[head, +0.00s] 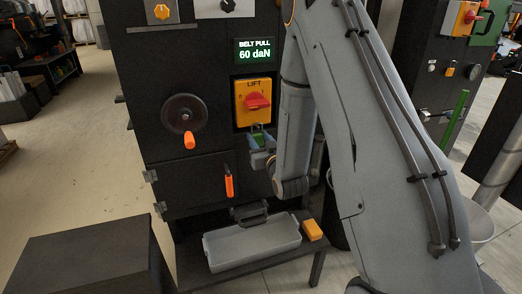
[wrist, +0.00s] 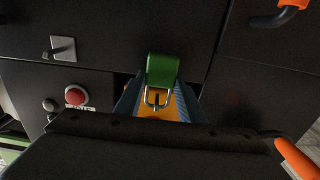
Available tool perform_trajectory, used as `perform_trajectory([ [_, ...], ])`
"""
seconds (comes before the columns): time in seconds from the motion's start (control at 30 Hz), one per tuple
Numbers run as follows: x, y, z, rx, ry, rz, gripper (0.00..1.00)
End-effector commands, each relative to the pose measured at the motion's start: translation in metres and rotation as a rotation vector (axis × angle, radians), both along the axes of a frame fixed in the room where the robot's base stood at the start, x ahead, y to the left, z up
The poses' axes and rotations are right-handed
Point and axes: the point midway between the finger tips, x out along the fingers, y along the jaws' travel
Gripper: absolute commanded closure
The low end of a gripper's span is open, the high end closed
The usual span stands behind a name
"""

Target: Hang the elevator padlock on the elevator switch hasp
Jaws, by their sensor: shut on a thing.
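The green padlock (head: 258,138) is held by my gripper (head: 262,150), just below the yellow LIFT switch plate (head: 253,88) with its red handle (head: 257,102). In the wrist view the padlock (wrist: 163,70) sits between the two blue-grey fingers of my gripper (wrist: 158,98), with its metal shackle pointing down the picture. An orange-yellow surface (wrist: 152,113) shows behind the shackle, apparently the switch plate. A small metal piece shows within the shackle loop; I cannot tell whether it is the hasp or whether the shackle is around it. The hasp is not clear in the head view.
A handwheel (head: 184,114) with an orange knob is left of the switch. An orange door handle (head: 228,181) is below. A grey tray (head: 252,244) and a yellow-orange block (head: 312,230) lie on the low bench. In the wrist view, a red button (wrist: 75,95) is at left.

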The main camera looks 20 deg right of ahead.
Motion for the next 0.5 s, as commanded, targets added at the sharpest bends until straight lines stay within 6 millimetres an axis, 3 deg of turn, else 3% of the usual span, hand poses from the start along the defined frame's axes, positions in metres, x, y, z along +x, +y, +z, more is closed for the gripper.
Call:
perform_trajectory([
  [0.47,0.0001,-0.0001,-0.0031,0.0,0.0,0.0,0.89],
  [0.5,0.0001,-0.0001,-0.0033,0.0,0.0,0.0,0.63],
])
